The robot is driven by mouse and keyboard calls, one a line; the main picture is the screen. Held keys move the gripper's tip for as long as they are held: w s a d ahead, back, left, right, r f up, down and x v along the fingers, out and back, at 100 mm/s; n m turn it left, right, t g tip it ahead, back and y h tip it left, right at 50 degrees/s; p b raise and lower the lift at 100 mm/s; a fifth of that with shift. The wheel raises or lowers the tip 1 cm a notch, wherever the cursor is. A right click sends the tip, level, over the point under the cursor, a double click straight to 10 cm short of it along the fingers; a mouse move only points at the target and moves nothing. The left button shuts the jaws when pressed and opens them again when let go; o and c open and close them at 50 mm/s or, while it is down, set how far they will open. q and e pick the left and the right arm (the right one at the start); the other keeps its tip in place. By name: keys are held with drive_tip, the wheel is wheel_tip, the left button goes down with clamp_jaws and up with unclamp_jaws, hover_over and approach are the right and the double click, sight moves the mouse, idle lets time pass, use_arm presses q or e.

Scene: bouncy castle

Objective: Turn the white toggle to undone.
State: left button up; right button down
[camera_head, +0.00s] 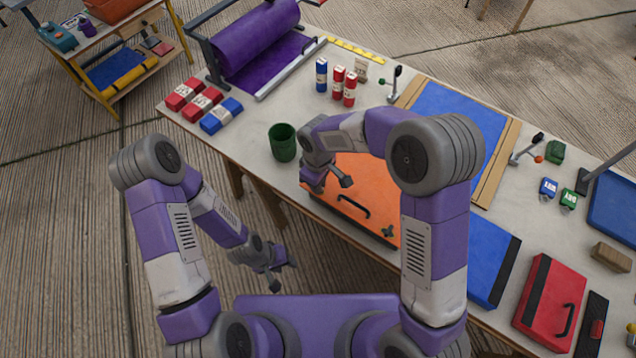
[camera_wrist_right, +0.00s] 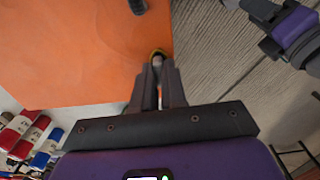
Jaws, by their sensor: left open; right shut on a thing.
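The orange case (camera_head: 375,180) lies on the workbench, with a dark handle on its top. My right gripper (camera_head: 318,188) is at the case's left near edge. In the right wrist view its fingers (camera_wrist_right: 158,85) are close together around a small pale piece with a yellowish ring (camera_wrist_right: 158,54), at the edge of the orange surface. This looks like the white toggle, mostly hidden by the fingers, so its setting cannot be read. My left gripper (camera_head: 276,272) is open and empty, low in front of the bench, apart from the case.
A green cup (camera_head: 283,142) stands just left of the case. A blue case (camera_head: 488,262) and a red case (camera_head: 550,300) lie to the right. The floor in front of the bench is clear.

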drive_tip(key=shift+r+m, duration=0.1)
drive_tip(key=shift+m, duration=0.3)
drive_tip(key=c, duration=1.2)
unclamp_jaws()
wheel_tip(320, 180, up, 8)
drive_tip(key=shift+f+p, duration=0.25)
drive_tip(key=shift+p, duration=0.25)
